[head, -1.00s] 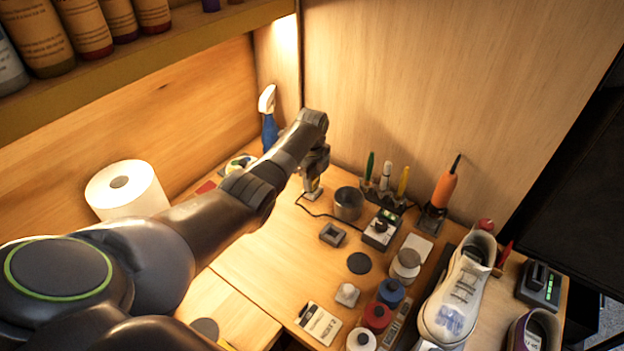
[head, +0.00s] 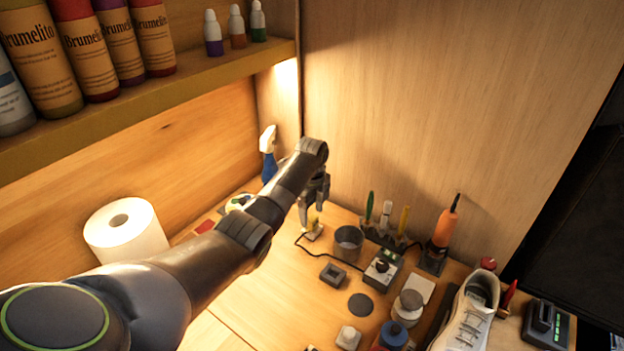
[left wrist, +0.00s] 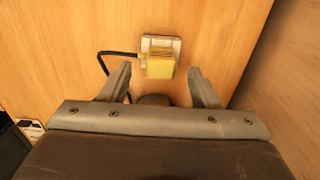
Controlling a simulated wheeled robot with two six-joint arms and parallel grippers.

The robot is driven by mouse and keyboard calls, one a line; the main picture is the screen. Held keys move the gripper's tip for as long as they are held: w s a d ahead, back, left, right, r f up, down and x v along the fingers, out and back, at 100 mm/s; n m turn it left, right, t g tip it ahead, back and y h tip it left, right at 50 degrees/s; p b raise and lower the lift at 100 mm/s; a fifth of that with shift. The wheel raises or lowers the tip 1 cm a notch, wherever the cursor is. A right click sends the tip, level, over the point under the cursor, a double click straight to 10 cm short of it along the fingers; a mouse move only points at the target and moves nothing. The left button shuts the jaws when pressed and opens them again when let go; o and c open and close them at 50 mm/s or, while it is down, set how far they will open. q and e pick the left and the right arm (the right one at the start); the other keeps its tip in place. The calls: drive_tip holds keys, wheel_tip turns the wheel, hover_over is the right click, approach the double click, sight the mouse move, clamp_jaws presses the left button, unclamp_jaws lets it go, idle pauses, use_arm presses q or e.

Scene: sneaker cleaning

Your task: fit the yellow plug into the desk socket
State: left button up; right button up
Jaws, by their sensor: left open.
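The yellow plug (head: 313,225) stands at the pale desk socket (head: 316,236) near the back of the desk. In the left wrist view the yellow plug (left wrist: 160,66) covers the lower part of the socket plate (left wrist: 161,42). I cannot tell how deep the plug sits. A black cord (left wrist: 118,54) runs off to the left beside it. My left gripper (head: 314,204) is open and empty just above the plug. In the left wrist view its fingers (left wrist: 160,76) are spread on both sides of the plug, apart from it. My right gripper is out of view.
A metal cup (head: 348,243) stands close right of the socket, with a dial box (head: 382,268) beyond it. A blue spray bottle (head: 269,158) and a paper roll (head: 126,232) are to the left. A bottle shelf (head: 180,85) overhangs the back left. Desk left of the cord is mostly clear.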

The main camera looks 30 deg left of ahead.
sight(312, 217)
use_arm(q)
wheel_tip(312, 217, up, 14)
drive_tip(key=shift+f, duration=0.15)
idle(0.5)
